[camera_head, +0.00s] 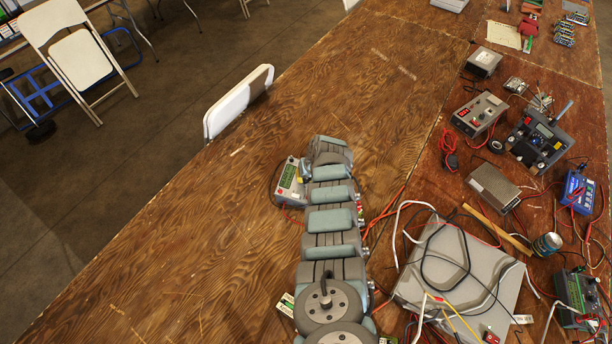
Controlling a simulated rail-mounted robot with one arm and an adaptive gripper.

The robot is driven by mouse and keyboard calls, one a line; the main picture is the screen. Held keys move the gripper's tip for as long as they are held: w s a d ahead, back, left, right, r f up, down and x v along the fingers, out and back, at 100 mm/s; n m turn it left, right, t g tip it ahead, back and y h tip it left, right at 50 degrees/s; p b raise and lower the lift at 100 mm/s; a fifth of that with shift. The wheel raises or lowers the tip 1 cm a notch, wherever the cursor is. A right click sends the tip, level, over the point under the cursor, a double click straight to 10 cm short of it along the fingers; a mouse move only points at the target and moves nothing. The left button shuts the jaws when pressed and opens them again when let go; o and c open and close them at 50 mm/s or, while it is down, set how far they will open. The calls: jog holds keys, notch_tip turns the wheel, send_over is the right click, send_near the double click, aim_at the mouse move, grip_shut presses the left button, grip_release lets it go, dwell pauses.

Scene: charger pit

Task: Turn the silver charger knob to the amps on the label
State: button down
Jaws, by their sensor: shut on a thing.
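A small grey charger (289,182) with a green face sits on the wooden table, just left of the end of my arm. My gripper (305,172) is at the charger's right side, shut on its knob. The arm covers most of the gripper, and the silver knob itself is hidden. A bit of yellow shows beside the fingers. The amps on the label cannot be read at this size.
A large grey case (445,262) with cables lies to the right, with a can (546,244), a blue charger (577,192) and other electronics beyond. The table's left side is bare. A white folding chair (238,103) stands at its edge.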

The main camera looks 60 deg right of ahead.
jog(key=shift+f+m+b, duration=0.1)
jog(key=shift+m+b, duration=0.25)
jog(key=shift+m, duration=1.05)
jog(key=shift+g, duration=0.3)
jog(key=c, duration=1.2)
grip_release()
